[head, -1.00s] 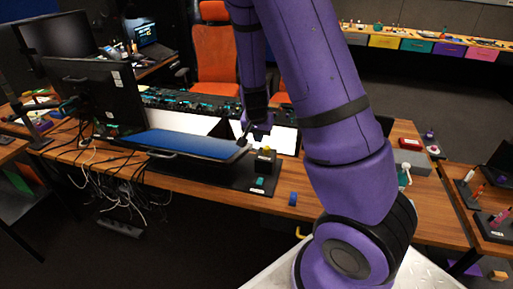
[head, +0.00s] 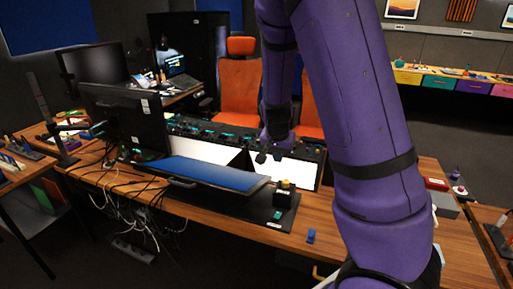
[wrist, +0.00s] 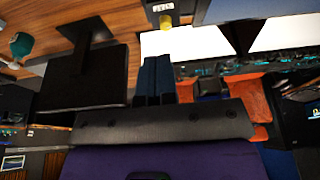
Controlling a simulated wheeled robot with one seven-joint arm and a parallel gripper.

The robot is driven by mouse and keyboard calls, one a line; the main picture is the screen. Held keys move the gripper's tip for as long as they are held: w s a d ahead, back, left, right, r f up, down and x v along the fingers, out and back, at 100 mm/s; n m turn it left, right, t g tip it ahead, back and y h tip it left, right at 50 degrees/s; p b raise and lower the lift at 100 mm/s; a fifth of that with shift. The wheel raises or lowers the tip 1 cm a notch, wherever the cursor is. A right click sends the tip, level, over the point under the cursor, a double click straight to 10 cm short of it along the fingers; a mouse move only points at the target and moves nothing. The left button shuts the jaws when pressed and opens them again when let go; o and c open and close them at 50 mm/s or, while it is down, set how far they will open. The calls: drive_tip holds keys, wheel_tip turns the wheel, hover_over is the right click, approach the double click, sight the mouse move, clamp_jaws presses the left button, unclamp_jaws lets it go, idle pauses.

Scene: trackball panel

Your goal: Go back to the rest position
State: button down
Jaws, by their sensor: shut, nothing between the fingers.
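My gripper (head: 270,155) is above the desk, just up and left of the black box with a yellow ball on top (head: 285,185). In the wrist view its two dark blue fingers (wrist: 157,80) are side by side, shut with nothing between them. The yellow ball (wrist: 165,22) shows beyond the fingertips there, apart from them. A teal piece (head: 278,214) is on the black panel (head: 235,207) in front of the box. My purple arm covers the right part of the desk in the head view.
A tilted blue screen (head: 215,174) lies left of the box, and a monitor (head: 125,118) stands behind it at left. Orange chairs (head: 240,85) are behind the desk. A small blue block (head: 311,236) is near the desk's front edge. A red-topped grey box (head: 440,197) is at right.

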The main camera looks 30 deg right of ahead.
drive_tip(key=s+a+r+n+t+y, duration=0.1)
drive_tip(key=s+a+r+n+y, duration=0.15)
drive_tip(key=s+a+r, duration=0.4)
drive_tip(key=s+a+r+n+t+y, duration=0.1)
drive_tip(key=s+a+r+n, duration=0.15)
drive_tip(key=r, duration=0.65)
drive_tip(key=s+a+r+n, duration=0.2)
drive_tip(key=s+r, duration=0.2)
drive_tip(key=s, duration=0.3)
drive_tip(key=s+a+r+n+t, duration=0.1)
drive_tip(key=s+a+r+n, duration=0.1)
drive_tip(key=s, duration=0.6)
wheel_tip(320, 180, up, 2)
drive_tip(key=shift+s+a+r+n+h, duration=0.15)
drive_tip(key=shift+s+n+h, duration=0.25)
drive_tip(key=shift+n, duration=0.3)
drive_tip(key=shift+w, duration=0.1)
